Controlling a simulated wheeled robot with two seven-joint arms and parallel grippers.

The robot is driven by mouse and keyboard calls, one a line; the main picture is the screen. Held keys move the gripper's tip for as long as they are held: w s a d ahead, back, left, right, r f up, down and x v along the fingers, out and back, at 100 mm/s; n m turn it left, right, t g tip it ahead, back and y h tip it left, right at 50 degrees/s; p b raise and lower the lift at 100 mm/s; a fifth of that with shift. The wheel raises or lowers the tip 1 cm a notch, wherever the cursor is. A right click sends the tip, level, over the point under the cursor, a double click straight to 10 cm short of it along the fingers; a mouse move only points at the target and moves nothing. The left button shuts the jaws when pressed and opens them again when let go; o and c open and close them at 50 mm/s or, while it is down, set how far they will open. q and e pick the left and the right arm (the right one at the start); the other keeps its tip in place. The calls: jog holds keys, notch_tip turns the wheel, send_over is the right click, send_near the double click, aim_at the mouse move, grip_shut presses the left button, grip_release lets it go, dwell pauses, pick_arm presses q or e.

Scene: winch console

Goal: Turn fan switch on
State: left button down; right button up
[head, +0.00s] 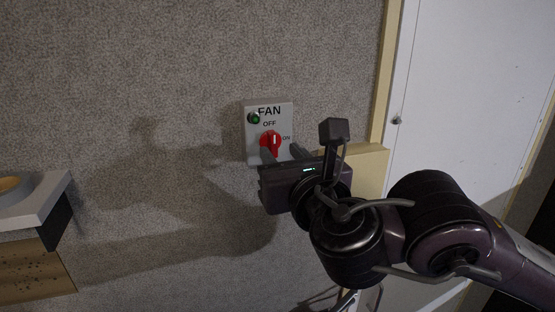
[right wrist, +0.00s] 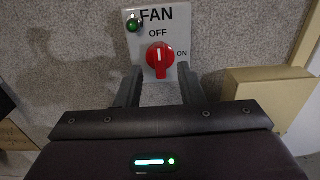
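The fan switch is a white wall plate (head: 284,119) marked FAN, OFF and ON, with a red knob (head: 271,141) and a green lamp (head: 254,118). The knob's white mark points up toward OFF. In the right wrist view the plate (right wrist: 180,27) and knob (right wrist: 160,58) are straight ahead. My right gripper (head: 281,154) is in front of the plate, just below the knob. My left gripper is not in view.
A pale yellow box (right wrist: 262,92) juts from the wall right of the switch. A white door (head: 470,70) with a wooden frame (head: 384,75) is at the right. A shelf-like fixture (head: 35,205) stands at the left. The carpeted wall between is clear.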

aim_at(275, 145)
jog(key=shift+x, duration=1.55)
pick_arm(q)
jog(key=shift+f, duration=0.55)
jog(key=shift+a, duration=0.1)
pick_arm(e)
jog(key=shift+c, duration=0.4)
grip_shut()
